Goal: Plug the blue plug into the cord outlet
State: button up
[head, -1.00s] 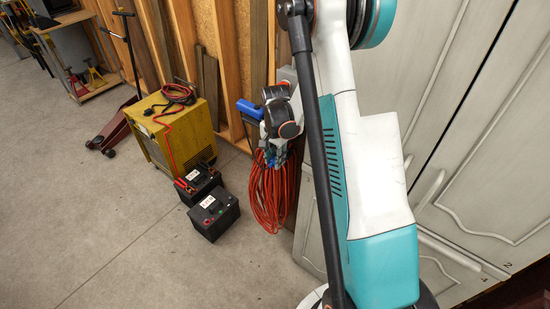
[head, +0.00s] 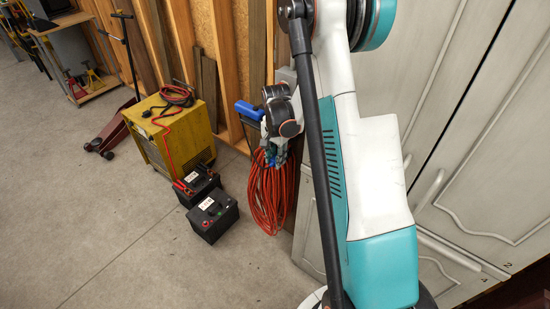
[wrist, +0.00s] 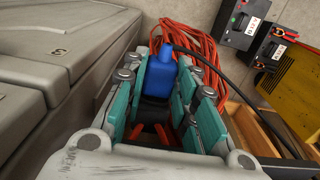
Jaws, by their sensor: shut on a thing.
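The blue plug (wrist: 161,72) sits between the teal finger pads of my gripper (wrist: 162,80) in the wrist view, with a black cord running from it to the right. My gripper is shut on it. In the head view my gripper (head: 276,150) is small, pointing down in front of the wall above the orange cord coil (head: 267,198); the plug in its fingers is hard to make out. The coil also shows beyond the plug in the wrist view (wrist: 202,42). I cannot make out the cord outlet's opening in either view.
A blue-topped item (head: 249,110) shows left of my wrist. Two black batteries (head: 214,217) and a yellow charger (head: 172,138) stand left of the coil. Grey cabinets (head: 470,130) close off the right. The concrete floor at front left is clear.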

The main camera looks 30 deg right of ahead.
jog(key=shift+d, duration=0.1)
jog(key=o, duration=1.2)
jog(key=shift+c, duration=0.2)
